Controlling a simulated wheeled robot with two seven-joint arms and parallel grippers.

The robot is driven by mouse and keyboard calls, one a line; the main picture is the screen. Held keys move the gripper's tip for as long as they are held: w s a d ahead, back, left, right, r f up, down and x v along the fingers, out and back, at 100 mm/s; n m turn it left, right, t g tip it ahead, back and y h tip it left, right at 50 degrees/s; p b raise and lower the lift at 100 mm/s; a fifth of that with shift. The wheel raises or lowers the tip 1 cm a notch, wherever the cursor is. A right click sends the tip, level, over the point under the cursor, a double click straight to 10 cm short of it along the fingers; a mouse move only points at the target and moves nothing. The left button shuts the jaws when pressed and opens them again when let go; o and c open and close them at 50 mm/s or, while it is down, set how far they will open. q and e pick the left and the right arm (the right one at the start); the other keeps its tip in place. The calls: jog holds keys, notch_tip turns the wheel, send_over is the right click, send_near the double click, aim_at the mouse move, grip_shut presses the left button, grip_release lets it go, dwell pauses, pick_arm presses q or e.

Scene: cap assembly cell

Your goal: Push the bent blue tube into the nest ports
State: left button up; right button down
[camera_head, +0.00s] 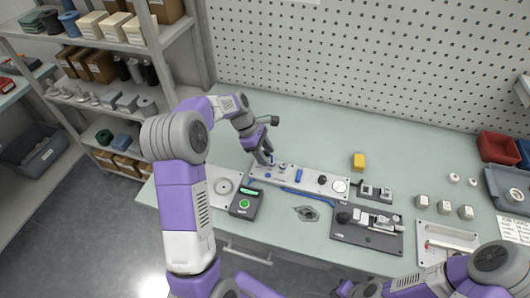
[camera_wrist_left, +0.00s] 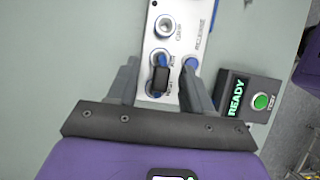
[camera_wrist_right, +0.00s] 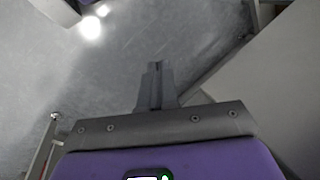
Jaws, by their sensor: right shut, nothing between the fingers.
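A thin bent blue tube (camera_head: 308,195) shows along the front edge of the white nest panel (camera_head: 325,180) in the head view; I cannot tell whether its ends sit in any port. My left gripper (camera_head: 265,160) is over the panel's left end, pointing down. In the left wrist view its fingers (camera_wrist_left: 160,82) are apart, on either side of a small black piece (camera_wrist_left: 160,79) and blue-ringed ports (camera_wrist_left: 159,57). The fingers do not visibly touch the black piece. My right gripper (camera_wrist_right: 157,82) is shut and empty, over the floor in front of the table.
A dark box with a green button (camera_head: 244,203) stands by the panel's left front. A yellow block (camera_head: 358,161) lies behind the panel. A dark fixture plate (camera_head: 350,236) lies front right, with white blocks and a red bin (camera_head: 497,148) beyond.

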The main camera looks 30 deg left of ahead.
pick_arm(q)
jog(key=shift+r, duration=0.1)
jog(key=p+v, duration=0.1)
jog(key=v, duration=0.6)
jog(key=shift+r+p, duration=0.15)
jog(key=shift+p, duration=0.25)
jog(key=shift+a, duration=0.1)
